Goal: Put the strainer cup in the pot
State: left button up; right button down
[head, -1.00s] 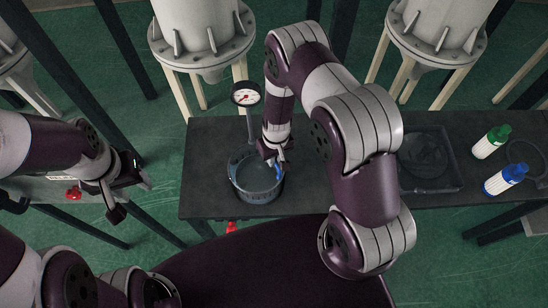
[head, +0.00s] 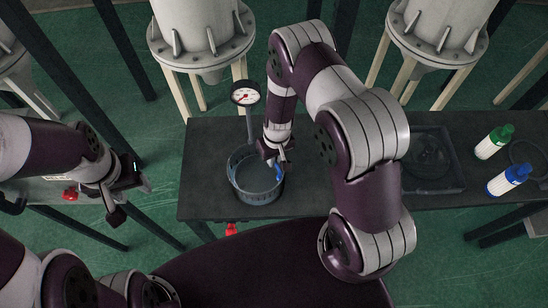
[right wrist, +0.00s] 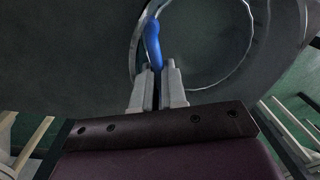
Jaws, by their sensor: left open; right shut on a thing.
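The grey round pot (head: 240,190) stands on the dark bench, left of centre in the head view. My right gripper (head: 273,156) is over the pot's right rear rim, shut on the blue handle (head: 279,173) of the strainer cup. The right wrist view shows the blue handle (right wrist: 153,42) between my right gripper's fingers (right wrist: 160,88), beside a thin pale ring (right wrist: 248,45). The cup's body is hard to make out; I cannot tell how deep it sits in the pot. My left gripper (head: 127,192) is open and empty, left of the bench.
A pressure gauge (head: 245,94) stands on a post just behind the pot. A dark tray (head: 458,172) lies to the right, with green-capped (head: 494,142) and blue-capped (head: 508,180) bottles beyond. Large flanged tanks (head: 200,40) stand behind the bench. My right arm covers the bench's middle.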

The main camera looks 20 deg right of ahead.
jog(key=c, duration=1.1)
grip_release()
jog(key=shift+a, duration=0.2)
jog(key=shift+d, duration=0.15)
jog(key=shift+w+r, duration=0.1)
jog(key=shift+r, duration=0.15)
notch_tip(320, 180, up, 12)
jog(key=b, duration=0.1)
jog(key=shift+d, duration=0.3)
